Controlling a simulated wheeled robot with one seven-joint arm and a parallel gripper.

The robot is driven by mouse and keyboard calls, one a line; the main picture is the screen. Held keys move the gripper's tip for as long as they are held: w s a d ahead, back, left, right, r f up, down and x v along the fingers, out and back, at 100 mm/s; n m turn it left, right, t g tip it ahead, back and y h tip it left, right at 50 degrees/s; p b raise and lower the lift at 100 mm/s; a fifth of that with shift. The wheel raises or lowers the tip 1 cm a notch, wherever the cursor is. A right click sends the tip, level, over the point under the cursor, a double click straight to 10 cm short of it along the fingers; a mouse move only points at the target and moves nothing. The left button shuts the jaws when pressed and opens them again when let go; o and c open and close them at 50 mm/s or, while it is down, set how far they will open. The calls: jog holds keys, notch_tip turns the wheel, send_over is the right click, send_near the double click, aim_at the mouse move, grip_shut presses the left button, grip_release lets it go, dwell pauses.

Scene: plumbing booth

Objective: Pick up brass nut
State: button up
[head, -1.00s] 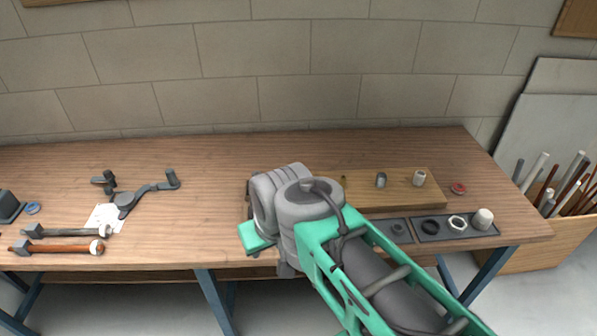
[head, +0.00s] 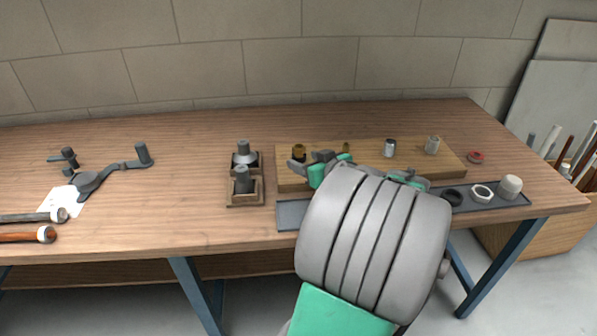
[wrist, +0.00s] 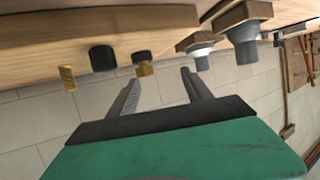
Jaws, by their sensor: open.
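The brass nut (head: 299,148) sits with a black part at the left end of the wooden board. In the wrist view, which looks tilted, the brass nut (wrist: 145,69) shows just beyond the left finger's tip, with its black part against the board. My gripper (wrist: 160,76) is open and empty, its two fingers pointing toward the nut's area. In the head view my gripper (head: 311,163) is beside the nut, partly hidden by my wrist. Whether a finger touches the nut I cannot tell.
The wooden board (head: 458,165) also bears a small brass fitting (wrist: 68,77) and two metal cylinders. A dark tray (head: 292,215) with rings and a white cap lies in front. Two fittings in square wooden holders (head: 244,190) stand left. A wall is behind.

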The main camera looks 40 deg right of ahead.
aim_at(302, 149)
jog(key=shift+s+d+f+h, duration=0.2)
jog(key=shift+s+d, duration=0.1)
jog(key=shift+d, duration=0.3)
jog(key=shift+s+d+f+h, duration=0.1)
jog(key=shift+s+d+h, duration=0.15)
jog(key=shift+d, duration=0.3)
jog(key=shift+w+d+r+t, duration=0.15)
jog(key=shift+w+d+t, duration=0.05)
jog(key=shift+w+t, duration=0.1)
jog(key=x, duration=0.4)
jog(key=p+x, duration=0.1)
jog(key=x, duration=0.2)
jog(key=shift+w+r, duration=0.15)
jog(key=shift+r, duration=0.2)
grip_shut()
